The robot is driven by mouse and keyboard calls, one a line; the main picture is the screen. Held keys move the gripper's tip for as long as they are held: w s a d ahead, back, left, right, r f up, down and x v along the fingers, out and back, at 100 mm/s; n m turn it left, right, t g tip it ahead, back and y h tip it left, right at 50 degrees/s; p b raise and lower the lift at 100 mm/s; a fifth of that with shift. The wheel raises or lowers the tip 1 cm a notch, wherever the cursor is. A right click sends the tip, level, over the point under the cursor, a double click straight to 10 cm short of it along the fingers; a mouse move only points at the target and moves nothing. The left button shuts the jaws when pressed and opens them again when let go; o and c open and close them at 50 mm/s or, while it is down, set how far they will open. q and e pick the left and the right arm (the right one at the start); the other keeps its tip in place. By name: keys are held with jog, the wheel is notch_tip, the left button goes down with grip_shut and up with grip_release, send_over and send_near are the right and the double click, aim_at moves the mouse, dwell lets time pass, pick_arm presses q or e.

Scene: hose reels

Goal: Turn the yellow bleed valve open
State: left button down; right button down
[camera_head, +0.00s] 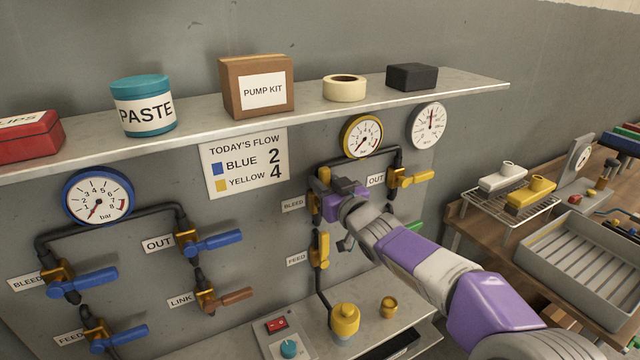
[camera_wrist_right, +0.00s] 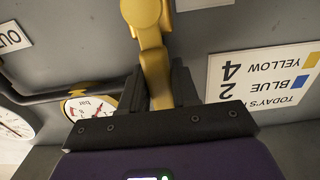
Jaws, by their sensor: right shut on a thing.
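The yellow bleed valve (camera_head: 314,203) is on the wall panel, beside the BLEED label (camera_head: 293,204) and below the yellow-rimmed gauge (camera_head: 362,136). My right gripper (camera_head: 336,190) is at this valve and partly hides it. In the right wrist view, the valve's yellow handle (camera_wrist_right: 155,72) runs down from its round body between the two dark fingers, and my right gripper (camera_wrist_right: 158,88) is shut on it. The handle's exact angle is hard to tell in the head view. My left gripper is not in view.
The yellow feed valve (camera_head: 320,249) is just below, and the yellow out valve (camera_head: 398,179) is to the right. A shelf (camera_head: 210,107) with a pump kit box (camera_head: 257,86) juts out above. Blue valves (camera_head: 215,242) are to the left. A bench with a wire rack (camera_head: 507,207) is at the right.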

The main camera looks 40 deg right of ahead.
aim_at(326, 184)
jog(key=c, duration=0.9)
grip_release()
jog(key=s, duration=0.2)
jog(key=s+p, duration=0.1)
jog(key=s, duration=0.1)
jog(key=s+a, duration=0.1)
jog(key=s, duration=0.1)
jog(key=shift+s+r, duration=0.1)
jog(key=shift+s, duration=0.05)
jog(key=shift+s+a+p, duration=0.15)
jog(key=shift+s+p, duration=0.2)
jog(key=shift+s, duration=0.25)
jog(key=shift+f, duration=0.2)
